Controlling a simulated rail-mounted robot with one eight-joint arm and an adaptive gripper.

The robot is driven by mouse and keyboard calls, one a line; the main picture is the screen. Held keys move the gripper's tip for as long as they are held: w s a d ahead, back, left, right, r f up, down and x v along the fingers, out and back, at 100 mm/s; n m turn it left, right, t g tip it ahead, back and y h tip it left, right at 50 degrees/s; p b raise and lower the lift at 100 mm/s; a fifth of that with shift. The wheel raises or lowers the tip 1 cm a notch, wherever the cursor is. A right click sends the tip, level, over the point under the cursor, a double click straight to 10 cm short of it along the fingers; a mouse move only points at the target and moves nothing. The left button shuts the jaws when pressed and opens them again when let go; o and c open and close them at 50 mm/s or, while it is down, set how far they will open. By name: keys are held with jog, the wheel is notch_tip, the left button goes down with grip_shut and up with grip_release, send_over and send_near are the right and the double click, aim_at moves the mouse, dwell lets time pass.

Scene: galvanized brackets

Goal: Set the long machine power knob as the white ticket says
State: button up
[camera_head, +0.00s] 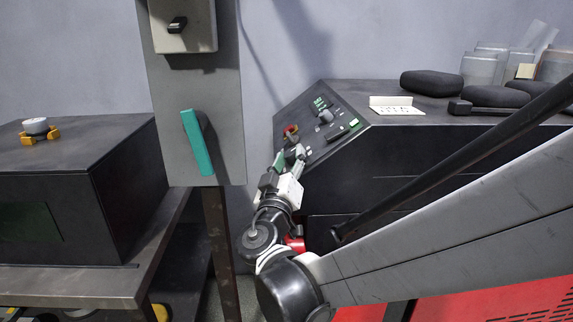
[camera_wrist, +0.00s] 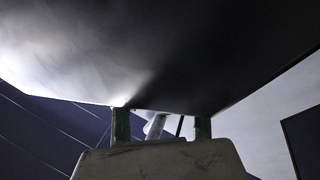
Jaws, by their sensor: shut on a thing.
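The long dark machine (camera_head: 420,140) stands at the right, with a sloped control panel (camera_head: 318,145) at its left end. My gripper (camera_head: 289,160) is at the panel's lower left, its green-padded fingers pointing at it. In the wrist view my gripper (camera_wrist: 162,126) has its two fingers apart at the dark panel face, with a pale grey knob-like piece (camera_wrist: 155,126) between them. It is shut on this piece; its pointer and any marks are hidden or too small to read. The white ticket (camera_head: 396,106) lies on the machine top; its print is unreadable here.
A red knob (camera_head: 290,130), a grey knob (camera_head: 325,117) and a green-lit display (camera_head: 320,103) are on the panel. A grey post with a teal handle (camera_head: 197,142) stands left of my gripper.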

jog(key=shift+a+f+m+h+b, duration=0.1)
jog(key=shift+m+h+b, duration=0.25)
jog(key=shift+m+h, duration=0.45)
jog(key=o, duration=1.1)
jog(key=shift+o, duration=0.2)
jog(key=shift+n, duration=0.3)
jog(key=y, duration=0.1)
jog(key=n+y+p, duration=0.1)
jog(key=p, duration=0.1)
jog(key=shift+d+r+n+y, duration=0.25)
jog(key=shift+r+n+y, duration=0.05)
jog(key=shift+r+y, duration=0.1)
jog(key=n+g+y+p, duration=0.1)
jog(key=y+p, duration=0.1)
jog(key=y, duration=0.1)
jog(key=n+g+y+p, duration=0.1)
jog(key=n+y+p, duration=0.1)
jog(key=shift+d+g+y, duration=0.2)
jog(key=shift+g+y, duration=0.2)
jog(key=s+d+p, duration=0.1)
jog(key=s+p, duration=0.2)
jog(key=s, duration=1)
jog(key=shift+s+d+n, duration=0.3)
jog(key=shift+s+d, duration=0.05)
jog(key=shift+d, duration=0.05)
jog(key=shift+f, duration=0.1)
